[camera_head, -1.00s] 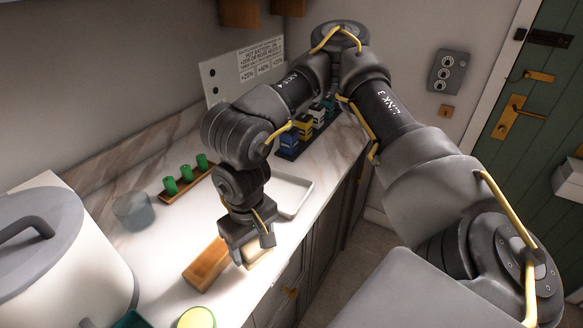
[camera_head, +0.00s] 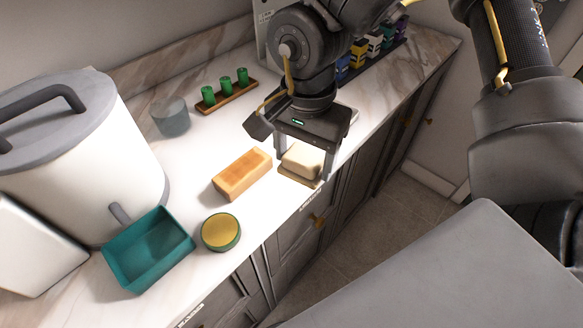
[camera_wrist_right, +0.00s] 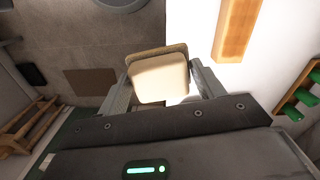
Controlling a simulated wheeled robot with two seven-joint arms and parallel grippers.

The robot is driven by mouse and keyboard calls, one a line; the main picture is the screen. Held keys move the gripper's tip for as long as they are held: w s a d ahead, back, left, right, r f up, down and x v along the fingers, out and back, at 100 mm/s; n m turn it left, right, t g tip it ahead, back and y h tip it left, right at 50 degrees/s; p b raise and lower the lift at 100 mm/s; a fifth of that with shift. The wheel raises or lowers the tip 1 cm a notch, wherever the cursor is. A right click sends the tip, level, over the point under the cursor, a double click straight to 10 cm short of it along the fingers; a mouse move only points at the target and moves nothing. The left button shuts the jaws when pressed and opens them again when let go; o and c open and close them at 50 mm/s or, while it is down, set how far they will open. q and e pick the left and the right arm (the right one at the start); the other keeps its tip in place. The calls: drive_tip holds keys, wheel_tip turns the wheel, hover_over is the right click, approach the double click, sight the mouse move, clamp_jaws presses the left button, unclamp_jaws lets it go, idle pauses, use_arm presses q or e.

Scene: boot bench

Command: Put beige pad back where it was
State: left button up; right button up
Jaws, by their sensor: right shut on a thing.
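The beige pad (camera_head: 302,160) is a rounded cream block at the counter's front edge, between the fingers of my right gripper (camera_head: 304,166). The right gripper is shut on it from both sides and points down. In the right wrist view the pad (camera_wrist_right: 158,80) sits between the two fingertips. A thin tan layer (camera_head: 300,182) shows under the pad; I cannot tell whether it is part of the pad or separate, or whether the pad touches the counter. My left gripper is not in view.
An orange-brown block (camera_head: 242,173) lies just left of the pad. A round yellow-topped tin (camera_head: 221,232), a teal tray (camera_head: 150,250) and a large white pot (camera_head: 90,160) stand further left. Green cylinders on a wooden rack (camera_head: 226,95) are behind. The counter drops off in front.

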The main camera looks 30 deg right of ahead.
drive_tip(key=shift+s+r+m+b, duration=0.35)
drive_tip(key=shift+s+m, duration=0.2)
drive_tip(key=shift+m, duration=0.35)
drive_tip(key=shift+s+r+m, duration=0.1)
drive_tip(key=shift+r+m, duration=0.05)
drive_tip(key=shift+m, duration=0.15)
drive_tip(key=w+p, duration=0.1)
drive_tip(key=p, duration=0.1)
drive_tip(key=w+p, duration=0.1)
drive_tip(key=shift+d+p, duration=0.4)
drive_tip(key=w+d+f, duration=0.1)
drive_tip(key=w+f, duration=0.2)
drive_tip(key=w+d+f+p, duration=0.1)
drive_tip(key=w+f, duration=0.2)
drive_tip(key=w, duration=0.1)
drive_tip(key=w+d+f, duration=0.1)
drive_tip(key=w+f, duration=0.2)
drive_tip(key=shift+w+d, duration=0.1)
drive_tip(key=shift+w, duration=0.25)
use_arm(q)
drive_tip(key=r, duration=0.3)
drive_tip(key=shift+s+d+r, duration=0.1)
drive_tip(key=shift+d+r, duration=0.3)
use_arm(e)
drive_tip(key=shift+w+d+f, duration=0.1)
drive_tip(key=shift+w+f, duration=0.05)
drive_tip(key=shift+f, duration=0.15)
